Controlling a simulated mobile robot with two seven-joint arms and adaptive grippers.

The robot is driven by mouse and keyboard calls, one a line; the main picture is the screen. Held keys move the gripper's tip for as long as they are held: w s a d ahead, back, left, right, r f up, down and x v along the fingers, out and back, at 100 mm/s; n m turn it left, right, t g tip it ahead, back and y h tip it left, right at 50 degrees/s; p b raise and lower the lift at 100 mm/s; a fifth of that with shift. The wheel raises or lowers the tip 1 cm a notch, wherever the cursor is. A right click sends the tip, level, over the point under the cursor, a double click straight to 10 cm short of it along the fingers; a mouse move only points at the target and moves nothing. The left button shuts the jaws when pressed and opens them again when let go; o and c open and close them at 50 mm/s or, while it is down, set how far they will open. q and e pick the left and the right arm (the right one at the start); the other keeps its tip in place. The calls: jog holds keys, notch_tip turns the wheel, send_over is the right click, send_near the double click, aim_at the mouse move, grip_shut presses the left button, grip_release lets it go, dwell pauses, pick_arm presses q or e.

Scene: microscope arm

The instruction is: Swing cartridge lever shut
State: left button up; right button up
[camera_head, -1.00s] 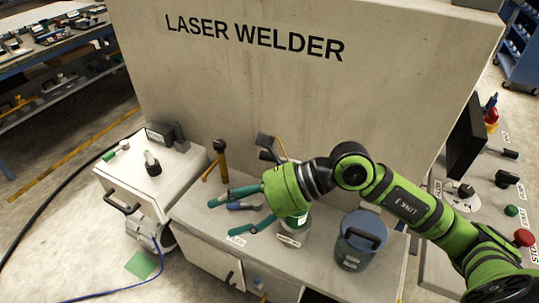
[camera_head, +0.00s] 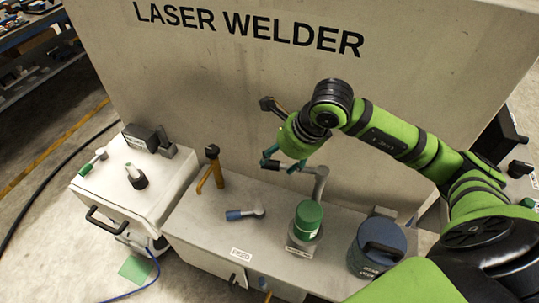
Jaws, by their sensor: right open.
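My right gripper (camera_head: 279,165) is open at the back of the bench, near the welder's front wall. Its teal fingers are beside a bent grey arm (camera_head: 320,183) that stands behind a green cylinder (camera_head: 308,216). I cannot tell whether they touch it. A short lever-like piece with a blue grip (camera_head: 240,214) and a grey end lies on the bench, left of the green cylinder and apart from the gripper. No label shows which part is the cartridge lever. A dark piece (camera_head: 270,105) shows just above the gripper, partly hidden by it. My left gripper is out of view.
A blue lidded canister (camera_head: 370,250) stands at the right of the bench. A yellow and black upright piece (camera_head: 211,172) stands at the left. A white box (camera_head: 120,190) with a handle is farther left. The bench front between the blue-gripped piece and its edge is clear.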

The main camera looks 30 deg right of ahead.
aim_at(273, 165)
jog(key=p+x, duration=0.1)
jog(key=x, duration=0.2)
jog(key=shift+a+f, duration=0.15)
jog(key=shift+f, duration=0.15)
jog(key=shift+w+f, duration=0.35)
jog(key=shift+f, duration=0.25)
jog(key=c, duration=0.8)
grip_shut()
jog(key=shift+r, duration=0.1)
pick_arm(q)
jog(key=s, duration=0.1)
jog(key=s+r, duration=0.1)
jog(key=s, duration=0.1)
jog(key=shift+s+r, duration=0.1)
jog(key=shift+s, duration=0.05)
